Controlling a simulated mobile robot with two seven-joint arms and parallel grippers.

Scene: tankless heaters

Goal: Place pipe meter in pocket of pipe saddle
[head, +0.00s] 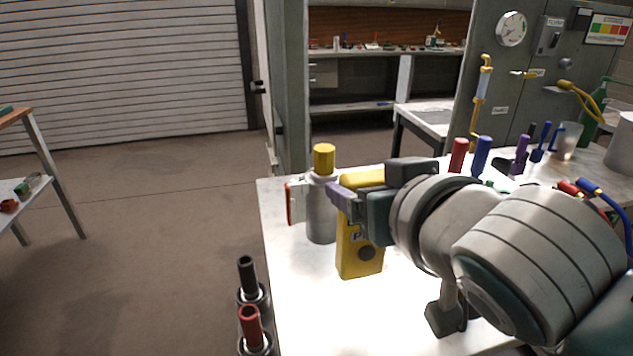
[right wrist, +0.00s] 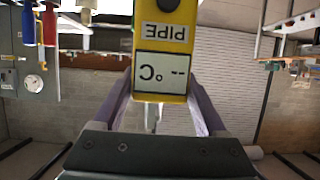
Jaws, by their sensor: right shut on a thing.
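The pipe meter (head: 359,246) is a yellow box with a dark round knob and a "P" label, upright above or on the white table. My right gripper (head: 345,198) is shut on its upper part, coming in from the right. In the right wrist view the meter (right wrist: 164,48) sits between the purple fingers (right wrist: 160,95), its "PIPE" label and °C display upside down. A grey cylinder with a yellow top (head: 321,212) stands just left of the meter. I cannot tell which part is the pipe saddle or its pocket. My left gripper is out of view.
The white table (head: 290,310) is clear in front of the meter. A small white and red piece (head: 294,203) is at its left edge. Black and red handled tools (head: 248,290) stand beside the edge. Red, blue and purple handles (head: 481,157) stand at the back right.

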